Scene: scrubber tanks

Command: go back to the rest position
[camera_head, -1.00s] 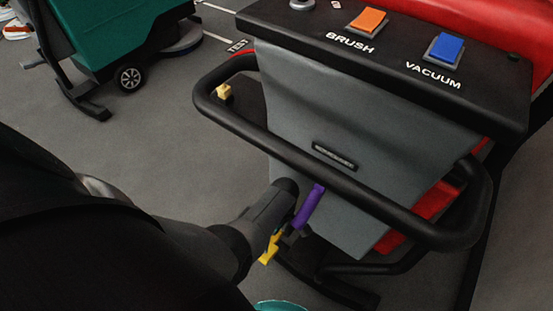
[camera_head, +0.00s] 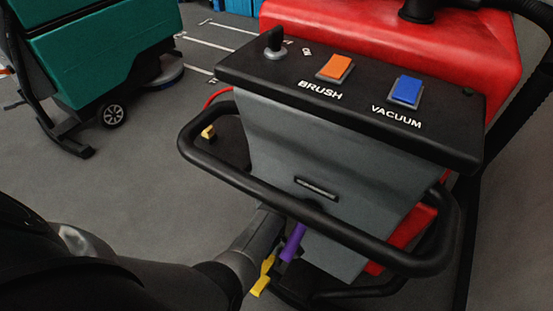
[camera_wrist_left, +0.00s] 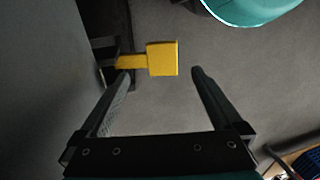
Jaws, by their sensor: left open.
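My left arm comes in from the lower left in the head view. My left gripper (camera_head: 262,232) is beside the grey front panel of the red scrubber (camera_head: 345,190), below its black handlebar (camera_head: 300,212). Its fingertips are partly hidden there. In the left wrist view the left gripper (camera_wrist_left: 160,76) is open, with two dark fingers spread apart. A yellow tab (camera_wrist_left: 162,58) on a dark mount lies just beyond the fingertips, and nothing is clearly held. In the head view a yellow tab (camera_head: 263,277) and a purple lever (camera_head: 293,242) show next to the gripper. My right gripper is not in view.
The scrubber's black console has an orange BRUSH switch (camera_head: 336,68), a blue VACUUM switch (camera_head: 406,90) and a black key knob (camera_head: 274,42). A teal scrubber (camera_head: 100,50) stands at the back left. Grey floor (camera_head: 130,180) is open between the machines. A teal rounded object (camera_wrist_left: 255,8) shows in the wrist view.

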